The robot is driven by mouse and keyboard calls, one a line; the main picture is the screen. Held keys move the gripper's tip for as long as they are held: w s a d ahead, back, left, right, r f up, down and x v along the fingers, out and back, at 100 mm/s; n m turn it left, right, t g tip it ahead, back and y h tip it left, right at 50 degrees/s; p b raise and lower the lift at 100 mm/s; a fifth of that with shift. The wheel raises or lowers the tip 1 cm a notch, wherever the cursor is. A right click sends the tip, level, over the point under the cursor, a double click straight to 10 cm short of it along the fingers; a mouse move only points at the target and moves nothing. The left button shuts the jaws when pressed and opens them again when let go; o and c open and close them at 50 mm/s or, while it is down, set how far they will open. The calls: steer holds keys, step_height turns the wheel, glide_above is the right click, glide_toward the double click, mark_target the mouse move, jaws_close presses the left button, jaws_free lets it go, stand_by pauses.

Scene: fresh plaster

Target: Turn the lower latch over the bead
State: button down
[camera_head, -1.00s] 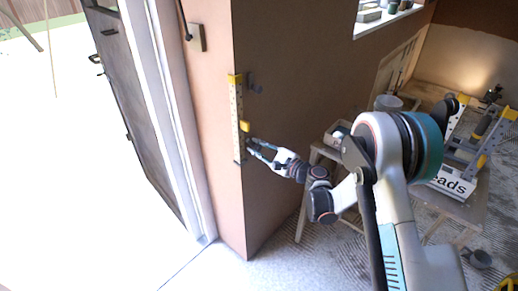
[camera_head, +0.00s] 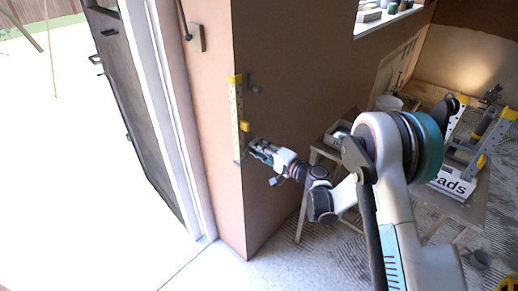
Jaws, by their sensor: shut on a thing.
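My gripper (camera_head: 256,149) is at the lower end of the bead, against the right wall face. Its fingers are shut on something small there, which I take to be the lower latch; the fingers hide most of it.
A trestle table (camera_head: 455,205) with a box lettered "eads" (camera_head: 452,182) and a yellow-grey rack stands at right. An open door (camera_head: 135,90) is at left. The floor below the corner is clear.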

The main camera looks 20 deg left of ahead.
steer(key=shift+n, duration=0.8)
steer(key=c, duration=1.4)
jaws_free()
steer(key=shift+f, duration=0.1)
steer(key=shift+d, duration=0.1)
steer(key=v, duration=1.2)
